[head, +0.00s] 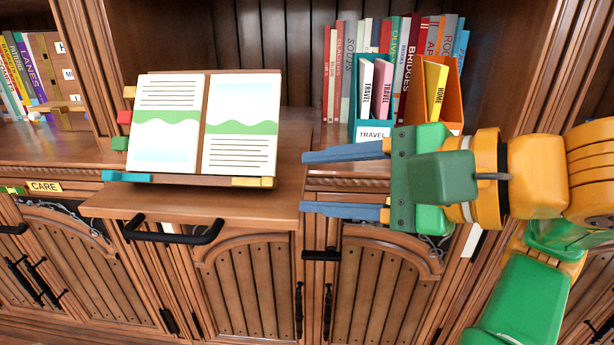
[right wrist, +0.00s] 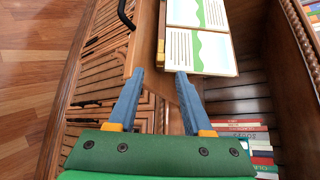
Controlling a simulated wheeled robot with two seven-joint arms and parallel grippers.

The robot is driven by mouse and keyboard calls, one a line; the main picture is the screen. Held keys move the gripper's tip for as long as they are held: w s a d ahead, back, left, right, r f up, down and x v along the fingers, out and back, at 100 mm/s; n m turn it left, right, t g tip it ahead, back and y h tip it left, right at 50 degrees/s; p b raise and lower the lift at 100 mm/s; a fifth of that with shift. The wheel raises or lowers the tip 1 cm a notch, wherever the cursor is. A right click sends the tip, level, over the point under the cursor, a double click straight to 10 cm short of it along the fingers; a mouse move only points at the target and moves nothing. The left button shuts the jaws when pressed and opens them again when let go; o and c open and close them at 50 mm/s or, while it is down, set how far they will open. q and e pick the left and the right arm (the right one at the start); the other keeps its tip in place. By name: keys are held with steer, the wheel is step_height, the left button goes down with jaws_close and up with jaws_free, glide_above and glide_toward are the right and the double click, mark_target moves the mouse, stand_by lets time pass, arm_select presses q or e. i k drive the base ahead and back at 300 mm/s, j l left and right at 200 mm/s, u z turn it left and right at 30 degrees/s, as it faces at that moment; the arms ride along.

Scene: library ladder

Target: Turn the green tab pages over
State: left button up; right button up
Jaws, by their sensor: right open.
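An open book (head: 240,125) leans on a wooden stand, with green-banded pages on both sides. A green tab (head: 120,143) sticks out at the left edge of the left page, below a red tab (head: 124,116) and an orange tab (head: 130,91). My right gripper (head: 304,182) is open and empty, to the right of the book and apart from it. In the right wrist view the book (right wrist: 213,52) is just beyond the right gripper's fingers (right wrist: 159,75); the tabs are not visible there. My left gripper is not in view.
A teal clip (head: 125,177) and a yellow clip (head: 252,182) sit on the stand's lower ledge. A teal travel box (head: 372,133) and an orange box (head: 452,108) hold books behind my right gripper. A black handle (head: 175,235) juts from the pulled-out shelf's front.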

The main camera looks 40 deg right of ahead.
mark_target(164, 136)
steer(key=k+j, duration=0.35)
steer(key=j, duration=0.15)
steer(key=k+j, duration=0.4)
steer(key=j, duration=0.1)
